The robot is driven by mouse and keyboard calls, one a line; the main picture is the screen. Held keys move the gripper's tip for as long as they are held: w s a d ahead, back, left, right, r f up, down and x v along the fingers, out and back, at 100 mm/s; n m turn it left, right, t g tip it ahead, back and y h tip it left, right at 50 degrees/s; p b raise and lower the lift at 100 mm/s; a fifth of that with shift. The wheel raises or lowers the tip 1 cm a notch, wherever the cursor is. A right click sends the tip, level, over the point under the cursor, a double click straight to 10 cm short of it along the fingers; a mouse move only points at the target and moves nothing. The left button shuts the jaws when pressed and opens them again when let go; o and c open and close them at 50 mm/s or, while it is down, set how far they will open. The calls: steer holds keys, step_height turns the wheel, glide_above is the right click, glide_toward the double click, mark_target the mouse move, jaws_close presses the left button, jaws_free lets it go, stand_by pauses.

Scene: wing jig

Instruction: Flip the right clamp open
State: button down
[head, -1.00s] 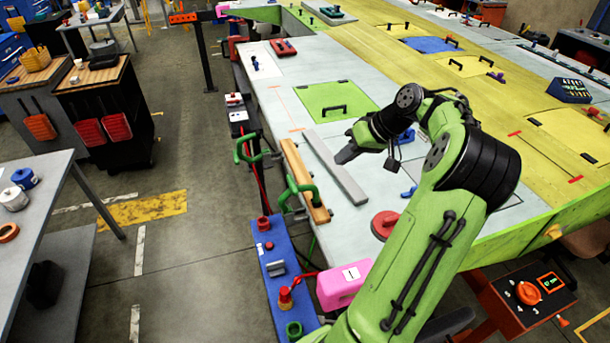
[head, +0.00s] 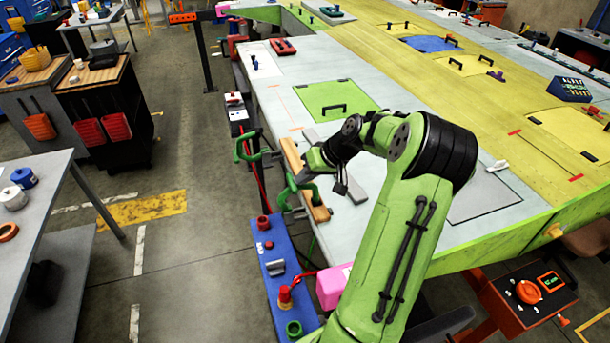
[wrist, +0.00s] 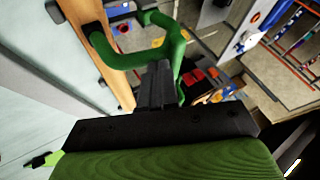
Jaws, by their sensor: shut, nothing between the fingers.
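Two green clamps sit at the left edge of the long table, on a wooden strip (head: 291,155). The right clamp (head: 284,196) is the nearer one in the head view; the other clamp (head: 240,150) is farther back. My gripper (head: 305,178) is shut and empty, right at the right clamp, and hides part of it. In the wrist view the fingertips (wrist: 160,72) lie in front of the clamp's bent green bar (wrist: 135,57). I cannot tell whether they touch it.
A grey bar (head: 356,190) lies on the table beside the strip, partly behind my arm. A blue panel (head: 271,238) with knobs and a pink box (head: 330,287) stand just below the clamp. Open floor lies to the left.

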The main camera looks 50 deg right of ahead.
stand_by(0.3)
steer(key=shift+w+a+b, duration=0.15)
steer(key=shift+a+b, duration=0.15)
steer(key=shift+b, duration=0.1)
